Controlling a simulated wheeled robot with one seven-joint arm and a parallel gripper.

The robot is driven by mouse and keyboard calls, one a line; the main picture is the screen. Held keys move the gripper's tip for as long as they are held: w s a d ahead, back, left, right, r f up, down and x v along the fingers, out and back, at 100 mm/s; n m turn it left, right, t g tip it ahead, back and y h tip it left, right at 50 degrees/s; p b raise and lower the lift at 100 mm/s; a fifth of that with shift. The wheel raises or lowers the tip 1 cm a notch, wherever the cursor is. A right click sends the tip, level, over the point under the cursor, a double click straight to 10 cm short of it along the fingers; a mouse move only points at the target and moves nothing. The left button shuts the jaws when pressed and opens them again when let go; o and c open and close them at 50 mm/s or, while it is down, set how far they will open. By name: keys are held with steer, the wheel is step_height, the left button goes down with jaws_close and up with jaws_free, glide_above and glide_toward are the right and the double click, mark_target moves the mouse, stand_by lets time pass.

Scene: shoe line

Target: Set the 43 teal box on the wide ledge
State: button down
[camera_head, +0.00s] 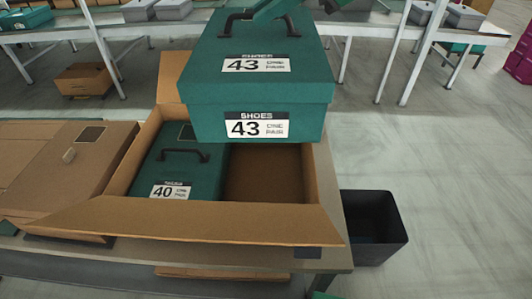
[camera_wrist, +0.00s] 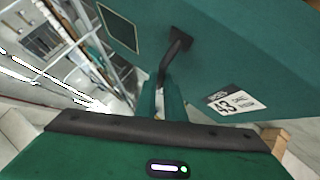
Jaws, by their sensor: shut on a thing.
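The 43 teal box (camera_head: 256,75) hangs in the air above the open carton, its labelled side facing the head camera. It also fills the upper right of the wrist view (camera_wrist: 245,55). My gripper (camera_head: 262,14) is shut on the box's dark handle at the top edge of the head view. In the wrist view the handle (camera_wrist: 172,62) runs down to the jaws, partly hidden by my gripper's own body. I cannot tell which surface is the wide ledge.
Below the held box, an open cardboard carton (camera_head: 190,222) holds a teal 40 box (camera_head: 178,172), with bare space to its right. A closed brown carton (camera_head: 70,172) lies left. A dark bin (camera_head: 370,228) stands right. Tables with grey boxes (camera_head: 155,10) line the back.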

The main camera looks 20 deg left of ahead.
mark_target(269, 45)
steer(key=shift+w+r, duration=0.1)
steer(key=shift+w, duration=0.2)
steer(key=shift+a+f, duration=0.15)
steer(key=shift+f, duration=3.35)
